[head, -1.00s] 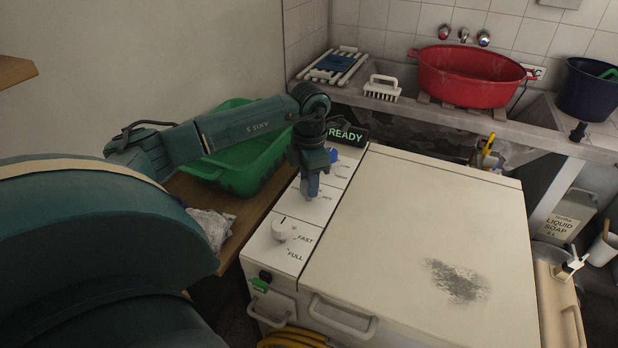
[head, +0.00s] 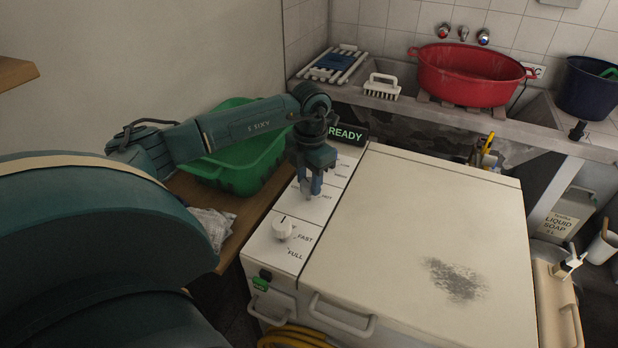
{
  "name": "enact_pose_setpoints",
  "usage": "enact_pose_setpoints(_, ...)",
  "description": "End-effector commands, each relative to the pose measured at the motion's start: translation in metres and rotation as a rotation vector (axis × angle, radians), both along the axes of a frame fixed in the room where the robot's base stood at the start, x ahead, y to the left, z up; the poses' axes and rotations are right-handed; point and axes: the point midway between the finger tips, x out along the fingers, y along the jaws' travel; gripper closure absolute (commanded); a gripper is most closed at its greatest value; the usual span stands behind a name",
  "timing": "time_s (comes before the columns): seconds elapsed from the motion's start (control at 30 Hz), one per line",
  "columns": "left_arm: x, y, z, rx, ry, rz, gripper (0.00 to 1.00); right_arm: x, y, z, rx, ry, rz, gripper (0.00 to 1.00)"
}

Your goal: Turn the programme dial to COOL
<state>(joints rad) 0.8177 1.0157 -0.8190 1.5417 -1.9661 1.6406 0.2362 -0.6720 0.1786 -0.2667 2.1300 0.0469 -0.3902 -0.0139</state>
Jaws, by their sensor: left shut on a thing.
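The washing machine's control strip (head: 265,248) runs along the left of its white lid. My left gripper (head: 310,190) points down onto this strip, beside small printed labels too small to read surely. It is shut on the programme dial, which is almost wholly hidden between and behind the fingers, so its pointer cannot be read. A lit green READY display (head: 347,134) stands at the strip's far end. My right gripper is not in view.
A green basin (head: 245,165) stands left of the machine, under my left forearm. The machine's lid (head: 420,220) is clear. Behind it, a red tub (head: 465,80), a white brush (head: 382,87) and a dark blue bucket (head: 588,90) stand on the concrete washtub.

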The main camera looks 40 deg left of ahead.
Motion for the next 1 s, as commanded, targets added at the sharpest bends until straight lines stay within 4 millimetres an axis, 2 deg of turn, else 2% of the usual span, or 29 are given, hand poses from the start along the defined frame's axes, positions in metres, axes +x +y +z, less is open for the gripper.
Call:
enact_pose_setpoints(0.13,0.001,0.001,0.001,0.001,-0.003,0.003,0.87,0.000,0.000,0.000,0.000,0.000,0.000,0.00)
enact_pose_setpoints(0.17,0.001,0.001,0.001,0.001,-0.003,0.003,0.63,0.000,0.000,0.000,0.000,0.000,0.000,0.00)
enact_pose_setpoints(0.4,0.000,0.000,0.001,0.000,-0.002,0.001,0.43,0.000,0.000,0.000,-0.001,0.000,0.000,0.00)
enact_pose_setpoints(0.63,0.000,0.000,0.001,0.000,-0.001,0.000,0.43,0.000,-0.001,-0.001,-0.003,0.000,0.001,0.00)
enact_pose_setpoints(0.77,0.001,0.000,0.008,0.000,-0.003,0.000,0.43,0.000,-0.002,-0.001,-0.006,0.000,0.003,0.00)
enact_pose_setpoints(0.87,0.001,0.000,0.023,0.000,-0.005,-0.001,0.43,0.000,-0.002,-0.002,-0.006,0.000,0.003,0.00)
enact_pose_setpoints(1.0,0.001,-0.001,0.054,0.001,-0.007,0.001,0.43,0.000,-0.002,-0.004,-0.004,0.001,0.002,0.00)
